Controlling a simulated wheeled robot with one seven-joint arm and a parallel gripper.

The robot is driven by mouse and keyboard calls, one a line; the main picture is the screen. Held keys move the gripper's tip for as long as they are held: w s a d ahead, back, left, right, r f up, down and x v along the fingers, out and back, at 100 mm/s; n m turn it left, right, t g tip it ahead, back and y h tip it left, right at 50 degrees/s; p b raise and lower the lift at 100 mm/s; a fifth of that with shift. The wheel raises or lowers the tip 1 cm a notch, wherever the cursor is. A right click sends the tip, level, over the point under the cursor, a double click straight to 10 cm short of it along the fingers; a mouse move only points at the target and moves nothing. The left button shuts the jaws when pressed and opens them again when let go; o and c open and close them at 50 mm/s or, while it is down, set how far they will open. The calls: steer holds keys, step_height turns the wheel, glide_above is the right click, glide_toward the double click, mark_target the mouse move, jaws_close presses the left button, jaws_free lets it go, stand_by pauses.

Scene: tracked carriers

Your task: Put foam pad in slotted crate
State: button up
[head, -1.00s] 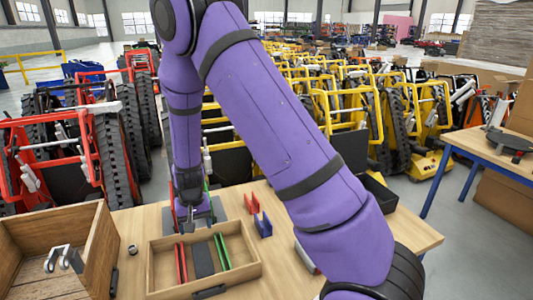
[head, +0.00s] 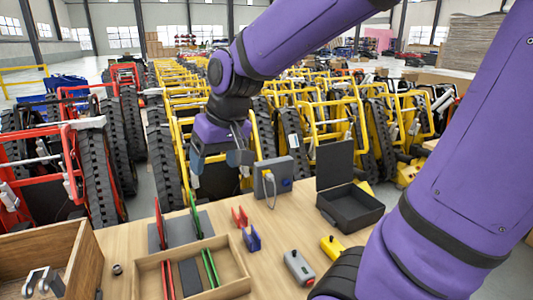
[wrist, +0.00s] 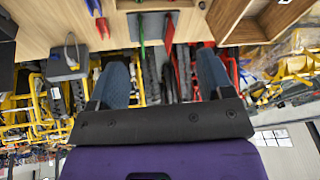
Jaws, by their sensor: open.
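A shallow wooden crate (head: 238,284) with upright red and green dividers stands at the front of the bench in the head view. A flat dark grey pad (head: 190,277), which looks like the foam pad, lies in it between the red and green dividers. My gripper (head: 218,172) is raised behind the crate, beyond the bench's back part, and apart from the pad. In the wrist view its two blue-grey fingers (wrist: 163,75) are spread wide with nothing held between them.
Behind the crate is a grey base (head: 180,229) with upright red and green plates. A deep wooden box (head: 88,262) stands left. Small red (head: 240,216) and blue (head: 251,240) brackets, a grey box (head: 275,178) and an open black case (head: 352,208) stand right. Tracked carriers fill the floor behind.

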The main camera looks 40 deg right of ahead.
steer(key=s+d+r+t+h, duration=0.1)
steer(key=s+r, duration=0.3)
steer(key=s, duration=0.8)
steer(key=shift+s+d+r+n+t, duration=0.2)
steer(key=shift+d+r+n+t, duration=0.15)
steer(key=shift+d, duration=0.35)
